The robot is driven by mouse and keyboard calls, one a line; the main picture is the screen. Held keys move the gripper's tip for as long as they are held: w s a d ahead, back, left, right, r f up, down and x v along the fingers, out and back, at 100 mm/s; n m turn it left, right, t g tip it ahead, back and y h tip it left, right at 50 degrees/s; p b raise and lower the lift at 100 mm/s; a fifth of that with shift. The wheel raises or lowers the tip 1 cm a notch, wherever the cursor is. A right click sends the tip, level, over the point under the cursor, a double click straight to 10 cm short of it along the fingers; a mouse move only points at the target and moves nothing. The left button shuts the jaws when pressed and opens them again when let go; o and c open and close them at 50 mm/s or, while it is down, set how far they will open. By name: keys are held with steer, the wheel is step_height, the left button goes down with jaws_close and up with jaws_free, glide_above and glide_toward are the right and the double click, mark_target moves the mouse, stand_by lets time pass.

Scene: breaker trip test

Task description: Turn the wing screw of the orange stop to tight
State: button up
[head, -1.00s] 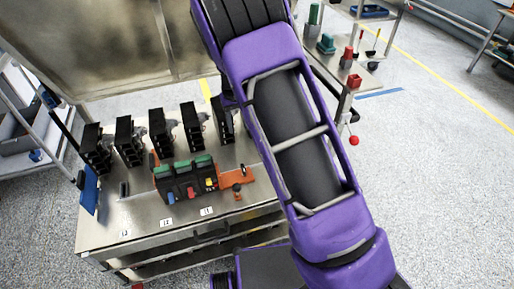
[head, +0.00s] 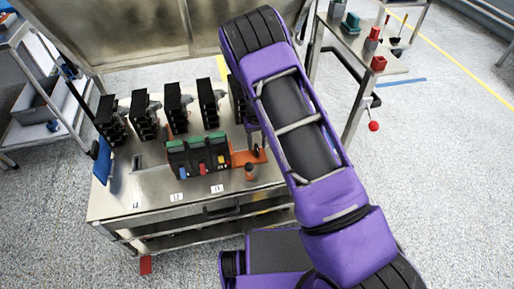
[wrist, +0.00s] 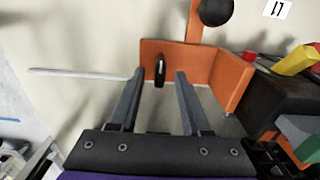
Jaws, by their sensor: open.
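The orange stop (head: 246,158) sits on the metal bench at the right end of the breaker block in the head view. In the wrist view the orange stop (wrist: 230,82) shows as an upright plate with a side wall at the right. Its dark wing screw (wrist: 160,68) stands upright on the plate's face. My gripper (wrist: 159,76) is open, with one finger on each side of the wing screw in the picture and a gap on both sides. I cannot tell how far the tips are from the plate. In the head view my arm hides most of the gripper.
The breaker block (head: 198,158) has green tops and blue, red and yellow levers. A black knob (wrist: 216,10) on an orange strip lies beyond the stop. Several black modules (head: 174,105) stand behind the block. The bench front by the number labels is clear.

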steer(key=shift+f, duration=1.1)
jaws_close()
